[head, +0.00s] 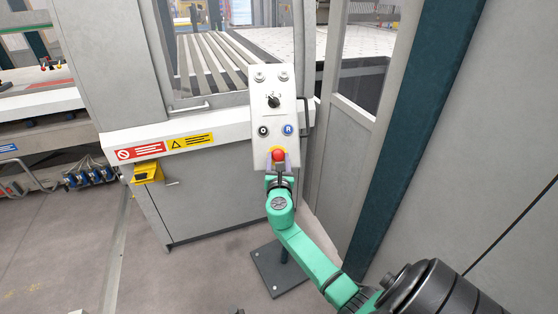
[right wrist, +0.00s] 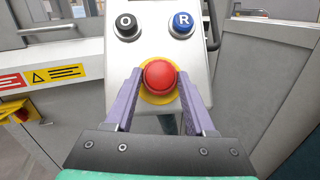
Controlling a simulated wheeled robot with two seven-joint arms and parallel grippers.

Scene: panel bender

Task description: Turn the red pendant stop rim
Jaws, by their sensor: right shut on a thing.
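The red pendant stop button (head: 278,155) sits on a yellow disc at the lower end of the light grey pendant panel (head: 283,108). It also shows in the right wrist view (right wrist: 160,75), round and facing me. My right gripper (head: 278,160) reaches up to it from below. In the right wrist view its two purple fingers (right wrist: 159,88) stand on either side of the red rim and are shut on it. The fingers hide parts of the yellow disc's sides. My left gripper is in neither view.
Above the stop are a black "O" button (head: 263,131), a blue "R" button (head: 288,131) and a black selector (head: 273,101). The pendant's foot plate (head: 282,272) stands on the floor. A machine cabinet (head: 215,185) is at the left, a grey panel (head: 480,130) at the right.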

